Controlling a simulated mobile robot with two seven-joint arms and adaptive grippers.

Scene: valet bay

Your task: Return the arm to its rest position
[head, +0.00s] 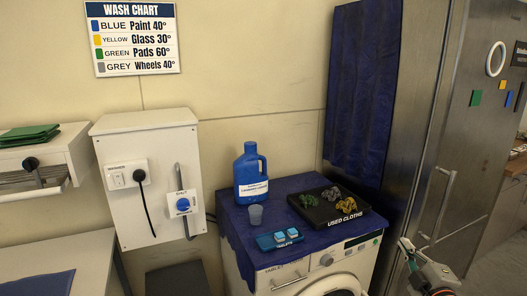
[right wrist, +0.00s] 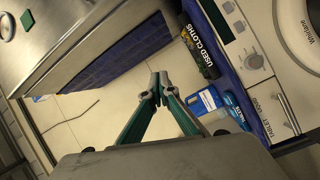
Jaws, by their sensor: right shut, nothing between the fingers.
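My right gripper (head: 406,245) shows at the lower right of the head view, in front of the steel cabinet and to the right of the washing machine. In the right wrist view its green-sided fingers (right wrist: 158,88) meet at the tips, shut with nothing between them. It is apart from the machine and the things on it. My left gripper is in neither view.
The washing machine (head: 318,270) has a blue cloth on top, bearing a blue jug (head: 250,176), a grey cup (head: 256,215), a tablets tray (head: 265,243) and a black used-cloths tray (head: 312,212). A steel cabinet (head: 432,130) stands at right. A white box with a plug (head: 150,135) is at left.

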